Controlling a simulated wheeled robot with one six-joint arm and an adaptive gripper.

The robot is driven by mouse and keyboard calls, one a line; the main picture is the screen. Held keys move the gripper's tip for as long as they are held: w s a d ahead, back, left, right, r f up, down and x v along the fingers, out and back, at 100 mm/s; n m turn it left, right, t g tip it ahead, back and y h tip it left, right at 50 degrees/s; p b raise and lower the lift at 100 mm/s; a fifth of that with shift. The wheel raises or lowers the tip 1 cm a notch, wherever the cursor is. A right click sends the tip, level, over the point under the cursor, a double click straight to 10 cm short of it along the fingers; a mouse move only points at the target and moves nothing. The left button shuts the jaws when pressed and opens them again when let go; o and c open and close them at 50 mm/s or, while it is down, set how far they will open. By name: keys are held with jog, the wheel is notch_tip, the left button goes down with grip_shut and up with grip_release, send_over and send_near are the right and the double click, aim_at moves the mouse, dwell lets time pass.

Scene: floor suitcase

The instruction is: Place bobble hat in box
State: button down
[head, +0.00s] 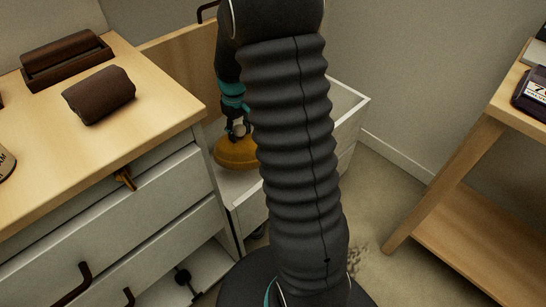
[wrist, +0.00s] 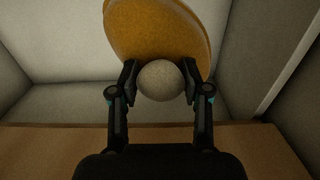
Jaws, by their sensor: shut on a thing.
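The bobble hat (head: 234,153) is mustard yellow with a pale grey bobble (wrist: 160,80). My gripper (head: 238,132) is shut on the bobble, with one fingertip on each side of it in the wrist view. The hat hangs below my gripper, within the outline of an open white box (head: 357,106). The box's pale walls and floor also surround the hat in the wrist view (wrist: 75,102). I cannot tell whether the hat touches the box floor. My arm hides the middle of the box and the right edge of the hat.
A wooden-topped white drawer cabinet (head: 165,165) stands close on the left, with a dark brown roll (head: 99,95) and a brown tray (head: 66,60) on top. A wooden shelf table (head: 470,170) stands at the right. Bare floor (head: 385,185) lies between the box and that table.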

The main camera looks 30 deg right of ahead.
aim_at(242, 153)
notch_tip(242, 153, down, 11)
jog(key=shift+b, duration=0.35)
jog(key=c, duration=0.5)
grip_release()
jog(key=shift+r, duration=0.1)
notch_tip(242, 153, up, 12)
jog(key=shift+f+p, duration=0.1)
jog(key=shift+p, duration=0.35)
